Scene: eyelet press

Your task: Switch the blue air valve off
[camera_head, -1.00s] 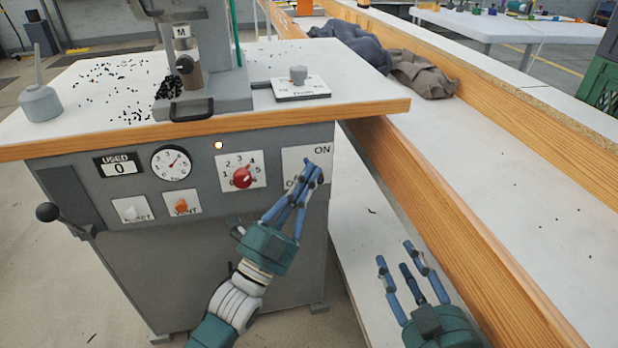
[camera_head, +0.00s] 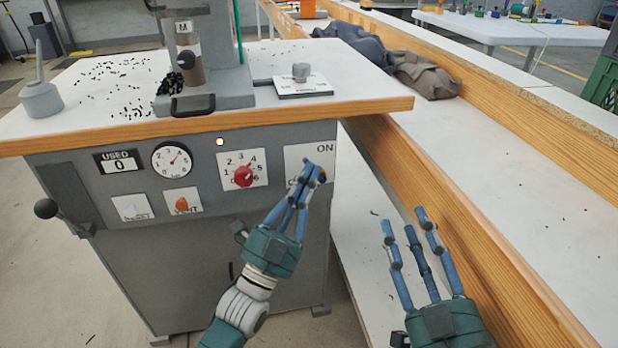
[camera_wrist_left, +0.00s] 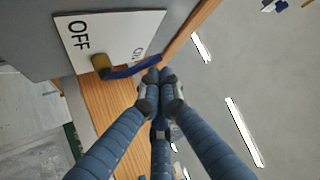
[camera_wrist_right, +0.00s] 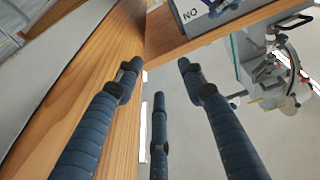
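The blue air valve has a blue lever (camera_wrist_left: 131,71) on a brass hub (camera_wrist_left: 102,65), seen in the left wrist view. It sits on a white ON/OFF plate (camera_wrist_left: 107,22) on the press cabinet's front. The lever runs from the hub past the ON mark, away from OFF. In the head view my left gripper (camera_head: 312,172) is over the plate (camera_head: 297,157) and hides the lever. Its fingers are drawn together at the lever's free end; whether they touch it is unclear. My right gripper (camera_head: 405,222) is open and empty, to the right of the cabinet.
A red knob (camera_head: 243,175), a gauge (camera_head: 172,160) and an orange VENT switch (camera_head: 182,204) are left of the plate. The wooden table edge (camera_head: 230,119) overhangs above. A wooden-sided bench (camera_head: 440,195) runs along the right, near my right gripper.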

